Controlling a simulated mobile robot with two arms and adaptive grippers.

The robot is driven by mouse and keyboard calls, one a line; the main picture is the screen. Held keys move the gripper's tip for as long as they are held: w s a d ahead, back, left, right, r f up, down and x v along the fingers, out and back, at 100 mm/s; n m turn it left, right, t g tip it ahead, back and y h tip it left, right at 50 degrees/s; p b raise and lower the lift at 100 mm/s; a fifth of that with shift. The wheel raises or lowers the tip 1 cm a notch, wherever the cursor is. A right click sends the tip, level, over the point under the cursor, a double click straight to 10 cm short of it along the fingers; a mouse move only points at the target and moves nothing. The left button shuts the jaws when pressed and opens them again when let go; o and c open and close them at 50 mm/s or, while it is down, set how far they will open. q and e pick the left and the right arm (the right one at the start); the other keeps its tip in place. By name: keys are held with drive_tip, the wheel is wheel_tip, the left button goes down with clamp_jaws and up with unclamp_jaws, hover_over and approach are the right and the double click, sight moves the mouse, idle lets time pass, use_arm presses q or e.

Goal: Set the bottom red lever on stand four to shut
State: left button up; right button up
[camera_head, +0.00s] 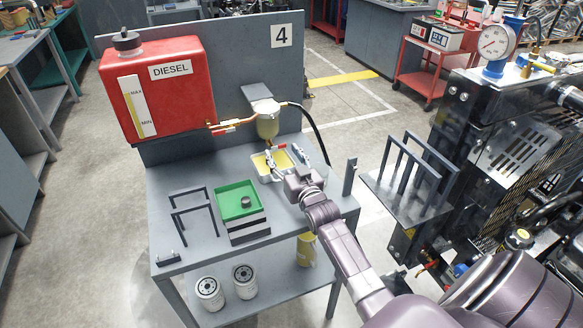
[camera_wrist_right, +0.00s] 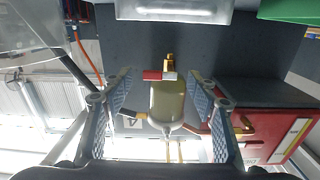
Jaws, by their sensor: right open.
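Stand four, marked by the number 4 sign (camera_head: 281,36), carries a red DIESEL tank (camera_head: 160,85) and a hanging filter bowl (camera_head: 267,127). The bottom red lever (camera_head: 281,147) is just under the bowl and sticks out sideways to the right. In the right wrist view, upside down, the red lever (camera_wrist_right: 153,75) lies crosswise at the bowl's (camera_wrist_right: 167,103) end beside a brass outlet (camera_wrist_right: 169,60). My right gripper (camera_head: 283,163) is open just below the bowl. In the wrist view its fingers (camera_wrist_right: 162,85) stand apart either side of the lever, with no clear contact. My left gripper is out of view.
A pale tray (camera_head: 259,172) with yellow contents is under the bowl, close to my gripper. A green tray (camera_head: 228,202) and dark metal frames (camera_head: 190,207) are on the stand's left. A black hose (camera_head: 318,130) curves down right of the bowl. An engine (camera_head: 500,140) is at right.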

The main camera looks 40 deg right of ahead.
drive_tip(key=v, duration=0.9)
drive_tip(key=shift+s, duration=0.4)
drive_tip(key=shift+a, duration=0.1)
